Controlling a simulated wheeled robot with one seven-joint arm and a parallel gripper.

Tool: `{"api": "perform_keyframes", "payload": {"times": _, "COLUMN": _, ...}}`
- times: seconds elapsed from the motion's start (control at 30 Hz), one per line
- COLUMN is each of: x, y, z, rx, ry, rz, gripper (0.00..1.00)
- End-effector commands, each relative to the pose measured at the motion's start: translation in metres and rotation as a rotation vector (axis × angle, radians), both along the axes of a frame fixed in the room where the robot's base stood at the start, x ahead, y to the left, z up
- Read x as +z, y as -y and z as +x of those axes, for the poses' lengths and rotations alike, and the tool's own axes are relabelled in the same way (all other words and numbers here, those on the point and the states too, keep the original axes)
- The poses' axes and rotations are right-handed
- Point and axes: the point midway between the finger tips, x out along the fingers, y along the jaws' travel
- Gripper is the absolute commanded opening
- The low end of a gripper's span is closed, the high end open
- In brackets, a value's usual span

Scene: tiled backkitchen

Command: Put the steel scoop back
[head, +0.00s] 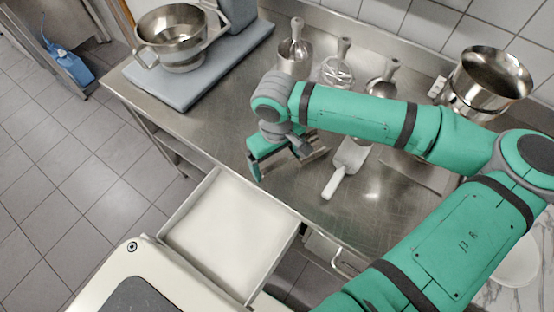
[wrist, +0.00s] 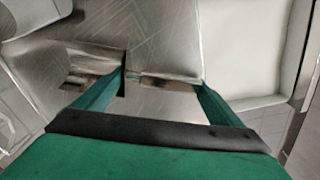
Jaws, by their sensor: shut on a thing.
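My gripper (head: 280,160) is low over the steel counter, left of a pale scoop (head: 347,166) with a white handle that lies on the counter. My gripper also shows in the wrist view (wrist: 164,82), its two green fingers apart with a narrow metallic piece (wrist: 165,81) between them. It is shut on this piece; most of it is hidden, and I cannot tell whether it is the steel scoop. Behind my arm, a steel container (head: 295,62) holds an upright utensil with a grey handle.
An open white bin or drawer (head: 190,203) lies at the counter's front edge. A scale (head: 180,88) bearing a steel bowl (head: 172,42) stands at the back left, and a steel pan (head: 490,75) at the back right. The counter (head: 215,125) is clear left of my gripper.

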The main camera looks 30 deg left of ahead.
Motion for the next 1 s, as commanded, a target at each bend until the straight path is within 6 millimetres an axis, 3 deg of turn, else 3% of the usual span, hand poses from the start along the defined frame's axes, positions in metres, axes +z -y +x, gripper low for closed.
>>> {"api": "perform_keyframes", "payload": {"times": 0.03, "x": -0.002, "y": 0.000, "z": 0.000, "rx": -0.001, "ry": -0.001, "rz": 0.000, "gripper": 0.58}}
{"api": "perform_keyframes", "payload": {"times": 0.07, "x": -0.001, "y": 0.001, "z": 0.000, "rx": -0.001, "ry": 0.000, "rz": -0.001, "gripper": 0.97}}
{"api": "perform_keyframes", "payload": {"times": 0.1, "x": -0.001, "y": 0.001, "z": 0.000, "rx": -0.001, "ry": 0.000, "rz": -0.001, "gripper": 1.00}}
{"api": "perform_keyframes", "payload": {"times": 0.47, "x": 0.008, "y": 0.001, "z": 0.000, "rx": -0.002, "ry": 0.000, "rz": 0.000, "gripper": 1.00}}
{"api": "perform_keyframes", "payload": {"times": 1.0, "x": 0.104, "y": 0.000, "z": -0.001, "rx": -0.002, "ry": 0.000, "rz": 0.000, "gripper": 1.00}}
